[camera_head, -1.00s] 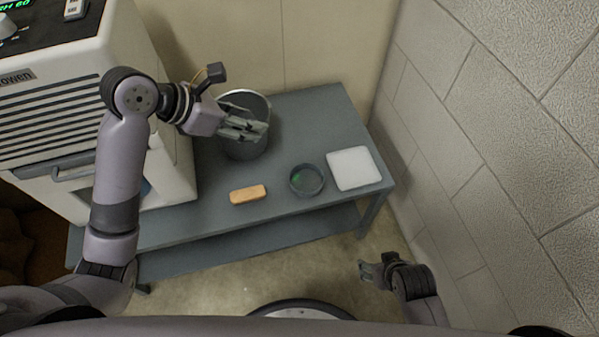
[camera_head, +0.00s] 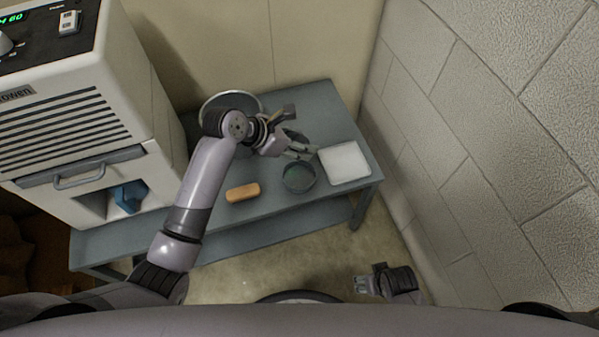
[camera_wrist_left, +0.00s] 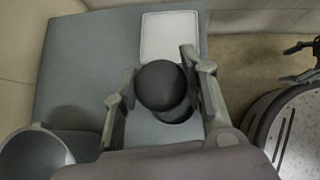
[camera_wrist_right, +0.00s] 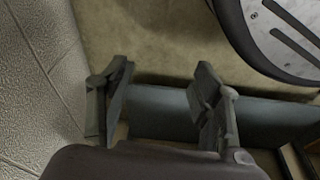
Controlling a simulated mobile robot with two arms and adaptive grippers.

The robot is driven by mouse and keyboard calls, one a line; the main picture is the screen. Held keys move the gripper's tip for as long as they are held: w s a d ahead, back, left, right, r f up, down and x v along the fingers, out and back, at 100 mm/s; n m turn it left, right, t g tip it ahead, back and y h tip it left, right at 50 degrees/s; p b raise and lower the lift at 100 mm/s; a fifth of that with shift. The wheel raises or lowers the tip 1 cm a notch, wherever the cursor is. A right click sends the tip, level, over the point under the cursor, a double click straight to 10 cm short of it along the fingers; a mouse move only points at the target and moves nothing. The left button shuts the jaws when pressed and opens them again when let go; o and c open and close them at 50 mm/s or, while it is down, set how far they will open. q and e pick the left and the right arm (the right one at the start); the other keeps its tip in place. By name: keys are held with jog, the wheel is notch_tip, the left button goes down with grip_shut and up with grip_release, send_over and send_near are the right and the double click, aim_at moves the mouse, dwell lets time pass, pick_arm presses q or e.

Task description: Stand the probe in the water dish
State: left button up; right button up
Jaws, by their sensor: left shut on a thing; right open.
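The water dish (camera_head: 298,180) is a round, dark-rimmed dish on the grey bench, between the tan block and the white pad. My left gripper (camera_head: 301,149) is over the dish's far edge. In the left wrist view it (camera_wrist_left: 165,92) is shut on a dark, round-ended thing, which I take to be the probe (camera_wrist_left: 161,84), seen end on. Its lower end is hidden. Part of the dish (camera_wrist_left: 178,117) shows behind it; I cannot tell whether they touch. My right gripper (camera_head: 362,284) is open and empty, low in front of the bench; it also shows in the right wrist view (camera_wrist_right: 160,95).
A white pad (camera_head: 344,163) lies right of the dish, and a tan block (camera_head: 243,192) lies left. A grey bucket (camera_head: 228,94) stands behind my left arm. A white oven-like cabinet (camera_head: 135,140) is at left, and a block wall (camera_head: 450,150) at right.

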pick_arm(q)
notch_tip(320, 180, down, 9)
jog(key=b, duration=0.3)
jog(key=shift+r, duration=0.1)
notch_tip(320, 180, down, 4)
jog(key=shift+r+b, duration=0.1)
jog(key=shift+b, duration=0.65)
pick_arm(e)
notch_tip(320, 180, up, 17)
jog(key=t, duration=0.1)
jog(key=shift+w, duration=0.35)
pick_arm(q)
jog(key=shift+f, duration=0.2)
pick_arm(e)
jog(key=shift+d, duration=0.1)
pick_arm(q)
jog(key=shift+f, duration=0.3)
pick_arm(e)
jog(key=shift+w+f, duration=0.15)
jog(key=shift+f, duration=0.15)
pick_arm(q)
jog(key=o, duration=0.9)
pick_arm(e)
jog(key=shift+f, duration=0.2)
